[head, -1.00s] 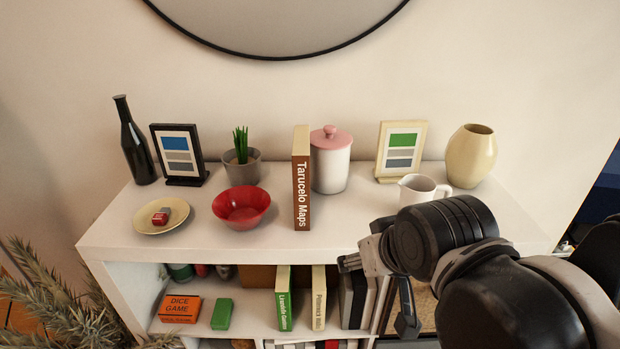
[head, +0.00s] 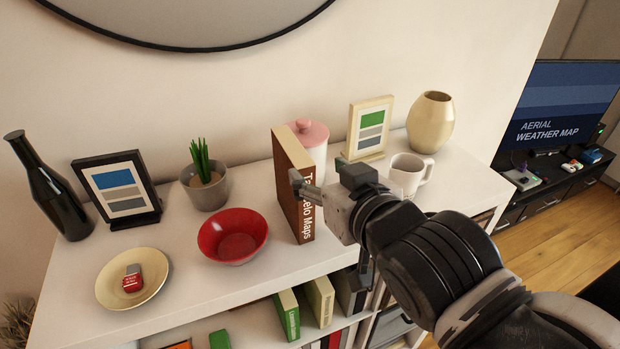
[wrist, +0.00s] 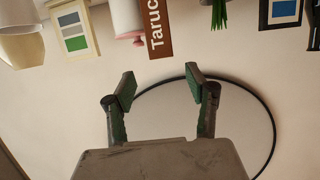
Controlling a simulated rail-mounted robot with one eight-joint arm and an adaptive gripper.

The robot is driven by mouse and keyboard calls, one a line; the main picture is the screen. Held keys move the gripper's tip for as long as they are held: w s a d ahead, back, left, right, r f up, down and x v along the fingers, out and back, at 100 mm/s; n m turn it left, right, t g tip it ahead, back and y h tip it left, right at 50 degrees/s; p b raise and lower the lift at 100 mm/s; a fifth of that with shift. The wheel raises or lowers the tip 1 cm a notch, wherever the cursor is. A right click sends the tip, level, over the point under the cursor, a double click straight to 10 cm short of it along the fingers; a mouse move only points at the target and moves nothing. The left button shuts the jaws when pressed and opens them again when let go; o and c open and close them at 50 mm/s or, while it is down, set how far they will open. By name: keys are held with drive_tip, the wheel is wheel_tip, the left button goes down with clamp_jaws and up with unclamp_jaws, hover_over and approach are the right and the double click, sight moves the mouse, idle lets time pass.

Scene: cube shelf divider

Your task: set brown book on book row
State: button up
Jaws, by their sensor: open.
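The brown book (head: 294,185), lettered "Tarucelo Maps", stands upright on the white shelf top, its spine facing forward. It also shows in the wrist view (wrist: 157,30), upside down at the top edge. My gripper (head: 328,232) is open and empty, just right of and in front of the book in the head view; one finger overlaps the spine. I cannot tell if it touches. In the wrist view both fingers (wrist: 160,86) are spread apart with nothing between them. The book row (head: 303,305) is in the compartment below, with a green and a cream book upright; my arm hides part of it.
A red bowl (head: 232,237) stands left of the book, and a pink-lidded jar (head: 311,140) is close behind it. A white mug (head: 407,175), a picture frame (head: 368,130) and a vase (head: 430,122) are to the right. A plate (head: 108,285) is at left.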

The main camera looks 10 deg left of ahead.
sight(304, 160)
drive_tip(key=shift+x, duration=4)
drive_tip(key=shift+f+x, duration=0.15)
drive_tip(key=shift+x, duration=0.65)
drive_tip(key=shift+f+x, duration=0.15)
drive_tip(key=shift+x, duration=1.8)
drive_tip(key=shift+s+a+f, duration=0.1)
drive_tip(key=shift+f, duration=0.05)
drive_tip(key=shift+c, duration=0.4)
clamp_jaws()
